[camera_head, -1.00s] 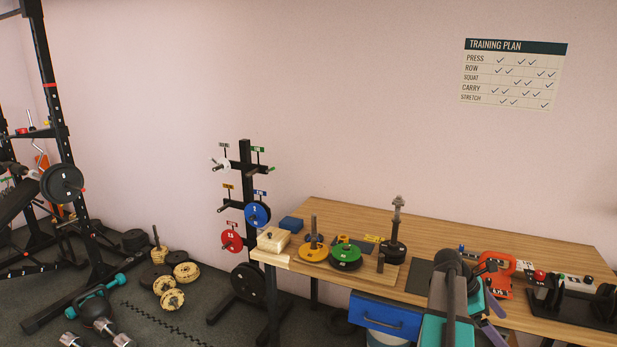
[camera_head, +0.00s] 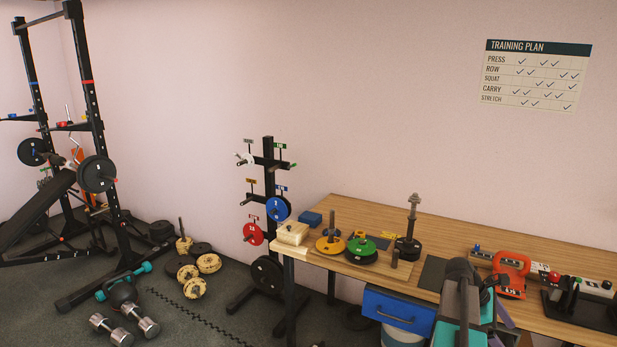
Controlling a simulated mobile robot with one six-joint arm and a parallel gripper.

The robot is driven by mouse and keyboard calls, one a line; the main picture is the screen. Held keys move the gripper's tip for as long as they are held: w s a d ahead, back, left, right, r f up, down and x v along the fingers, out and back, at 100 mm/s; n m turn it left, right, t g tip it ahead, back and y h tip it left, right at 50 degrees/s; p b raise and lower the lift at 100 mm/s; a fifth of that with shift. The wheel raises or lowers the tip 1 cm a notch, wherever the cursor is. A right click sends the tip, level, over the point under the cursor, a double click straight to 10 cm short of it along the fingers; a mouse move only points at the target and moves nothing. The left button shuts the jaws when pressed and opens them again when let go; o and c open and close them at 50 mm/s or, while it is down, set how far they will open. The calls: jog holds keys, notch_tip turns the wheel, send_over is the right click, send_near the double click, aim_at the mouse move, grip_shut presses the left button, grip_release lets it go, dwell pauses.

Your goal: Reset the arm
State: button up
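My arm is folded low at the bottom right of the head view, over the front edge of the wooden table (camera_head: 372,211). My gripper (camera_head: 491,282) is a small dark shape beside the upper arm links. Its fingers are too small and too much overlapped by dark parts to tell open from shut. I see no object clearly held.
On the table are a yellow plate (camera_head: 329,245), a green plate (camera_head: 361,247), a dark post with black plates (camera_head: 407,247) and a wooden box (camera_head: 292,233). A plate rack (camera_head: 269,185) stands left of the table. Dumbbells (camera_head: 125,326) and plates lie on the floor.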

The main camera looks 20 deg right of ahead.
jog(key=w+a+f+m+t+y, duration=0.1)
jog(key=w+a+f+t, duration=0.1)
jog(key=w+a+f, duration=0.5)
jog(key=w+a+f+m+t, duration=0.15)
jog(key=w+a, duration=0.35)
jog(key=a, duration=0.6)
jog(key=w+a+f+m+t+y, duration=0.1)
jog(key=w+a+f, duration=0.45)
jog(key=a, duration=0.25)
jog(key=w+a+f+m+t+y, duration=0.1)
jog(key=a+f, duration=0.2)
jog(key=a, duration=0.8)
jog(key=a+f+m+y, duration=0.2)
jog(key=a, duration=0.8)
jog(key=w+a+f+m+t+y, duration=0.1)
jog(key=a+f, duration=0.2)
jog(key=a, duration=0.8)
jog(key=s+f+g+b, duration=0.2)
jog(key=s+f+b, duration=0.3)
jog(key=s+f, duration=0.3)
jog(key=s+f+g+b, duration=0.1)
jog(key=s+f+b, duration=0.5)
jog(key=f, duration=0.9)
jog(key=s+f+g+b, duration=0.2)
jog(key=s+f+b, duration=0.3)
jog(key=s+f, duration=0.6)
jog(key=shift+s+f+g+b, duration=0.2)
jog(key=shift+f+g+b, duration=0.15)
jog(key=shift+f, duration=0.1)
